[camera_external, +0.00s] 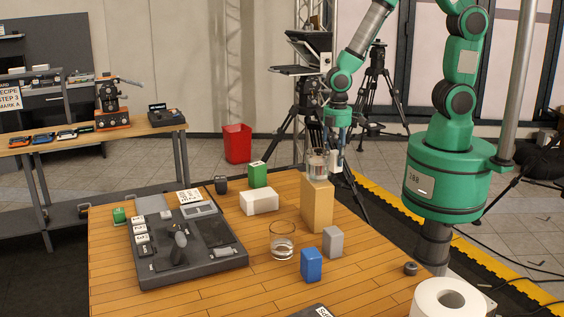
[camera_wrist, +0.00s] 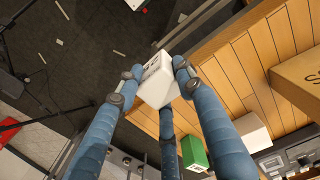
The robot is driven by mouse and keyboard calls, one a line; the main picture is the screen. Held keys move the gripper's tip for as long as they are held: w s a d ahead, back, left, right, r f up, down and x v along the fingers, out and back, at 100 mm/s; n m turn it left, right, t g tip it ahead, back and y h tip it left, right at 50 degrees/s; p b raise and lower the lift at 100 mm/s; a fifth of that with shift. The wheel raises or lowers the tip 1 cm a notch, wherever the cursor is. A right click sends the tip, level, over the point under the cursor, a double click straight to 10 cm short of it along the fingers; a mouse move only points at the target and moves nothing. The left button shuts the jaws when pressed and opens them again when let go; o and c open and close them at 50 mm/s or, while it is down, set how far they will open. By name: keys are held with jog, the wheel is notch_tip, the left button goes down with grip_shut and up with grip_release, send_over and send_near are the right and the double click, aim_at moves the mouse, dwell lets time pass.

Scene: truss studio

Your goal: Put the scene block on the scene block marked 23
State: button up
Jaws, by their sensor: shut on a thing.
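My gripper (camera_wrist: 155,85) has blue-grey fingers shut around a small white block (camera_wrist: 157,82) with dark markings on one side. In the external view my gripper (camera_external: 318,166) is above or just behind the top of a tall tan block (camera_external: 317,206); the exact gap cannot be told. In the wrist view the tan block (camera_wrist: 300,82) lies to the right, with part of a dark letter showing. A green block (camera_external: 257,174) with a white label on top stands farther left. A white block (camera_external: 259,202) lies in front of it. I cannot read the number 23 on any block.
A glass (camera_external: 282,241), a blue block (camera_external: 311,265) and a grey block (camera_external: 333,241) stand on the wooden table (camera_external: 215,300) in front of the tan block. A dark grey console (camera_external: 190,262) fills the left.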

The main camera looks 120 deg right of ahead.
aim_at(336, 152)
jog(key=shift+r, duration=0.1)
notch_tip(336, 152, up, 19)
jog(key=w+a+n, duration=0.1)
jog(key=w+a, duration=0.2)
jog(key=w, duration=0.1)
jog(key=w+a+n+p, duration=0.1)
jog(key=w+a, duration=0.3)
jog(key=shift+r, duration=0.2)
jog(key=shift+c, duration=0.2)
jog(key=w+a+n+p, duration=0.15)
jog(key=w+a, duration=0.25)
jog(key=a, duration=0.6)
jog(key=w+a+n+p, duration=0.1)
jog(key=w+a+n, duration=0.25)
jog(key=a, duration=0.75)
jog(key=w+a+n+p, duration=0.15)
jog(key=w+a, duration=0.25)
jog(key=a, duration=0.6)
notch_tip(336, 152, down, 12)
jog(key=shift+a, duration=0.4)
jog(key=shift+w, duration=0.1)
